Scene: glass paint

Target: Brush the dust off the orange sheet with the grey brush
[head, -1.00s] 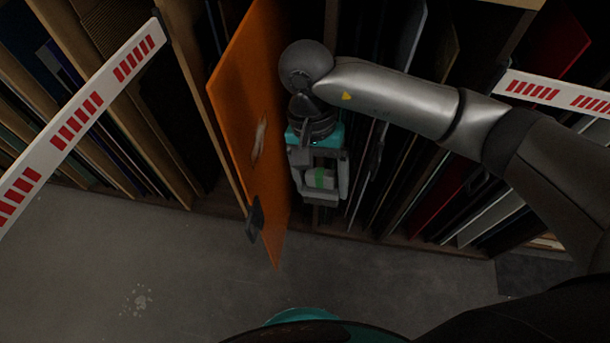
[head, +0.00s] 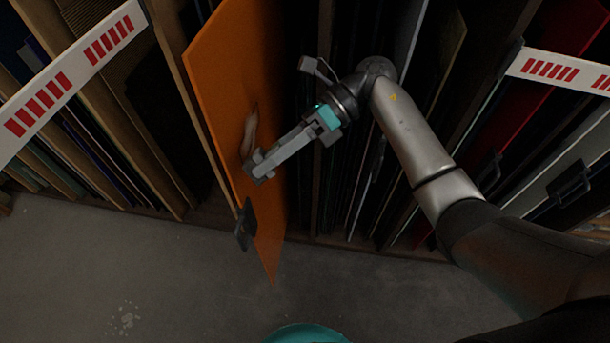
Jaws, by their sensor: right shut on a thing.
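The orange sheet (head: 222,80) stands on edge, tilted in the picture, sticking out of the rack left of centre. A pale, elongated dust patch (head: 250,128) shows on its right-hand face. My right gripper (head: 262,167) reaches in from the right, its fingers pointing down and left at the sheet, close beside the lower end of the dust. It is shut on the grey brush, which is mostly hidden by the fingers; I cannot tell whether it touches the sheet. My left gripper is not in view.
Racks of upright panels stand on both sides. White barriers with red marks cross at left (head: 72,80) and right (head: 560,72). The grey floor (head: 170,270) in front is mostly clear.

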